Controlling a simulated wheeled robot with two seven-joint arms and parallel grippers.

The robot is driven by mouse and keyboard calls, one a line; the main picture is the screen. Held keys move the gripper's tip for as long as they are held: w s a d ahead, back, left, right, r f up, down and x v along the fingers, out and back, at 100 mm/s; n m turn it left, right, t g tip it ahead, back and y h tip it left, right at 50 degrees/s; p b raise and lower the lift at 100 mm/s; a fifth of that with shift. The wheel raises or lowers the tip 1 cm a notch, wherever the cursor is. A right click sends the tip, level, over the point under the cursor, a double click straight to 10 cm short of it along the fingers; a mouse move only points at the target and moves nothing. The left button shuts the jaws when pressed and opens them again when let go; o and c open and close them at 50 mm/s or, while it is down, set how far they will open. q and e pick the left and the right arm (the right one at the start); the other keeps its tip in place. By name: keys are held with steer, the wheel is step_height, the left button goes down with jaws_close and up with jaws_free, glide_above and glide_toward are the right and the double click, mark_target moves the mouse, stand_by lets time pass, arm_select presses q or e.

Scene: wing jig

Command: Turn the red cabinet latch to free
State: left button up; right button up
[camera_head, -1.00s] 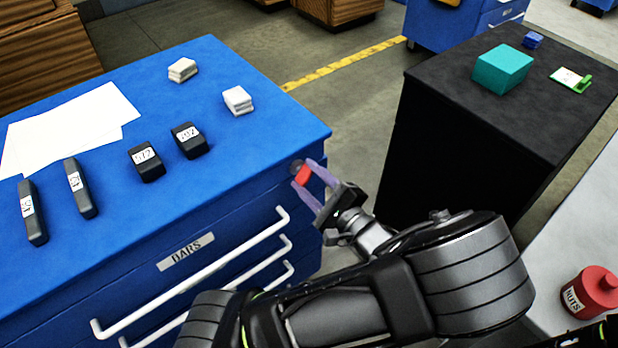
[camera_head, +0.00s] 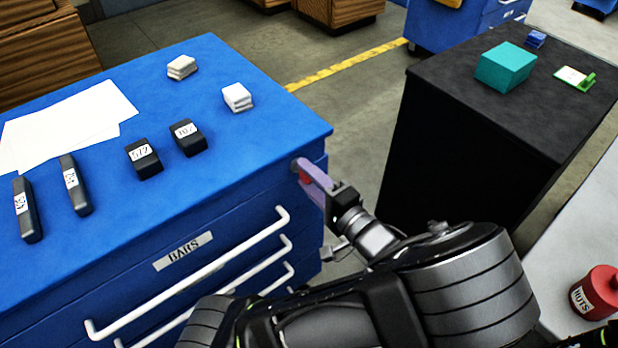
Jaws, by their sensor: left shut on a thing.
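The red latch (camera_head: 304,176) sits at the upper right corner of the blue cabinet's (camera_head: 235,207) drawer front, just below the top edge. Only a small part of it shows. My left gripper (camera_head: 308,176) has its purple fingers around the latch and is shut on it. The near finger covers most of the latch, so its exact angle is hard to tell. My right gripper is not in view.
White drawer handles (camera_head: 200,277) stick out from the cabinet front, below and left of the gripper. Black labelled blocks (camera_head: 143,158), white blocks and paper lie on the cabinet top. A black cabinet (camera_head: 470,150) with a teal box (camera_head: 504,67) stands right, across a floor gap.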

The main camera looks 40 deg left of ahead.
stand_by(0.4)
arm_select(q)
steer(key=o, duration=1.4)
steer(key=shift+d, duration=0.1)
steer(key=v, duration=0.7)
steer(key=shift+s+d, duration=0.15)
steer(key=shift+d, duration=0.15)
